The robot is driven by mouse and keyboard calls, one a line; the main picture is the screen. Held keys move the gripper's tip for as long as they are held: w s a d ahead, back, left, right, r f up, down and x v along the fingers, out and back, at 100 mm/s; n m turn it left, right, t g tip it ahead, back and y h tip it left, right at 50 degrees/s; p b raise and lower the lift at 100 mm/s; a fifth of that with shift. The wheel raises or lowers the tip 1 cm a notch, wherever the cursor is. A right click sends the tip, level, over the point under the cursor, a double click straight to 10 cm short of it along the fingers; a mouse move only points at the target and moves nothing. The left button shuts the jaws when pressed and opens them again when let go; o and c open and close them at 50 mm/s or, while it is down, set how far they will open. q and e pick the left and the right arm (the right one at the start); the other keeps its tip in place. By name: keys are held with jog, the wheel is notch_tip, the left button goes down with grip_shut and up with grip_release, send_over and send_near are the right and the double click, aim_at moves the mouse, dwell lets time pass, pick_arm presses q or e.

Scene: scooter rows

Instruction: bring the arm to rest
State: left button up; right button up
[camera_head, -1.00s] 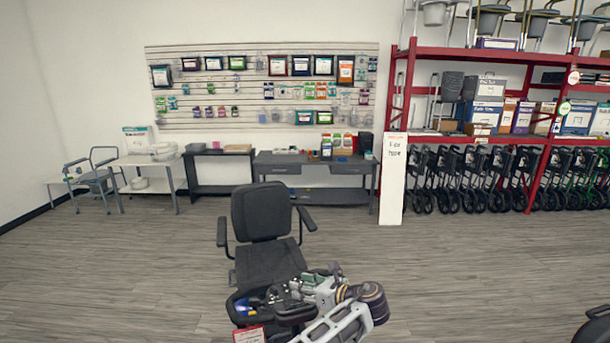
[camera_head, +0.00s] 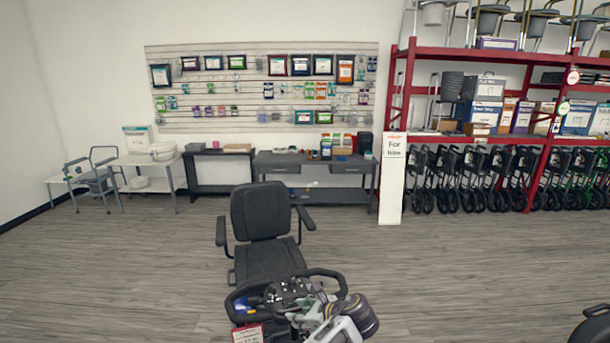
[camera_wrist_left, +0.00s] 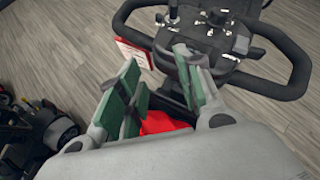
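My left arm's wrist (camera_head: 356,316) shows at the bottom middle of the head view, in front of the scooter's handlebar. My left gripper (camera_wrist_left: 158,78) shows best in the left wrist view. Its two green-padded fingers stand apart with nothing held between them. The scooter's black handlebar and control panel (camera_wrist_left: 222,38) lie just beyond the fingertips; whether they touch is unclear. In the head view the control panel (camera_head: 288,293) is partly covered by my arm. My right gripper is not in view.
The scooter's black seat (camera_head: 265,225) stands behind the handlebar. A red and white tag (camera_head: 248,333) hangs at its front. A white sign (camera_head: 392,178) and red shelving (camera_head: 398,85) stand farther back. Grey floor is free on both sides. A dark wheel (camera_head: 592,330) shows at lower right.

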pick_arm(q)
jog(key=s+a+f+n+h, duration=0.1)
jog(key=s+f, duration=0.1)
jog(key=s+a+f+n+g+h, duration=0.1)
jog(key=s+f+n, duration=0.1)
jog(key=s+a+f+n+g+h, duration=0.1)
jog(key=s+f+n, duration=0.1)
jog(key=s, duration=0.1)
jog(key=shift+f, duration=0.35)
jog(key=s+a+n+g+h, duration=0.1)
jog(key=s+a+n+h, duration=0.4)
jog(key=s+a+n, duration=1.5)
jog(key=s+d+f+m+g, duration=0.1)
jog(key=s+f+m, duration=0.1)
jog(key=f, duration=1.4)
jog(key=s+d+f+m+g, duration=0.1)
jog(key=s+f, duration=0.1)
jog(key=f, duration=1.4)
jog(key=s+a+f, duration=0.2)
jog(key=s+f, duration=0.8)
jog(key=s, duration=0.1)
jog(key=s+a+f+g, duration=0.1)
jog(key=s+a+f, duration=0.1)
jog(key=s+f, duration=0.8)
jog(key=shift+s+a+f, duration=0.15)
jog(key=shift+s, duration=0.6)
